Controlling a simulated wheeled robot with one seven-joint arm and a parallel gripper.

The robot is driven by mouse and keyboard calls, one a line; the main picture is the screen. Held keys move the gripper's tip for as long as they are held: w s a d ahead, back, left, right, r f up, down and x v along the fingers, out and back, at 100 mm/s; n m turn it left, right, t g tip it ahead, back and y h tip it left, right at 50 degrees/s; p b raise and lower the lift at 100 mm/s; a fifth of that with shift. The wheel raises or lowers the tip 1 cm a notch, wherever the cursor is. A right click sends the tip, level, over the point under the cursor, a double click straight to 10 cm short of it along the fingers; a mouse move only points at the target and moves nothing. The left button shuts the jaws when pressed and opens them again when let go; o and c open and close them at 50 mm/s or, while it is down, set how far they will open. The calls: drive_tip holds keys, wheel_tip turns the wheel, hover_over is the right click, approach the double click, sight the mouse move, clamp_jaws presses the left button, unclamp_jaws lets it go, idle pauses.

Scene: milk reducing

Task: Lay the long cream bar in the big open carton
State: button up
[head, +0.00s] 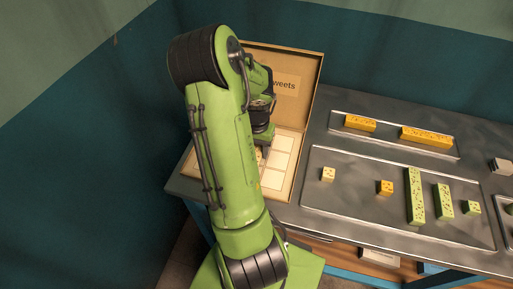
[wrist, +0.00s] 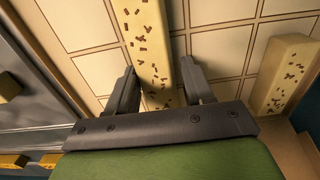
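The big open carton (head: 281,193) stands at the left of the table with its lid raised. Its pale floor is marked in squares. In the wrist view, the long cream bar (wrist: 145,32), with brown flecks, lies lengthwise between the two fingers of my gripper (wrist: 159,78). In the head view my arm hides most of the bar and the gripper.
Another flecked cream piece (wrist: 283,75) lies near the carton's side in the wrist view. Right of the carton, a tray (head: 330,215) holds a small cream cube, an orange cube and several green pieces. A back tray (head: 385,148) holds two orange bars.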

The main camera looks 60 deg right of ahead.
sight(256, 149)
drive_tip(key=shift+o, duration=0.6)
drive_tip(key=shift+r, duration=0.1)
wheel_tip(256, 149, up, 12)
drive_tip(key=p, duration=0.3)
drive_tip(key=w+a+r+n+t, duration=0.2)
drive_tip(key=w+a+r+n, duration=0.2)
drive_tip(key=w+a+r, duration=0.4)
drive_tip(key=s+a+r+n+t, duration=0.1)
drive_tip(key=s+a+r+n, duration=0.1)
drive_tip(key=a+n, duration=0.4)
drive_tip(key=s+a+r+n+t, duration=0.2)
drive_tip(key=s+a+n, duration=0.2)
drive_tip(key=a, duration=1.3)
drive_tip(key=shift+a+r+n+t, duration=0.2)
drive_tip(key=shift+a+n+t, duration=0.1)
drive_tip(key=shift+n, duration=0.8)
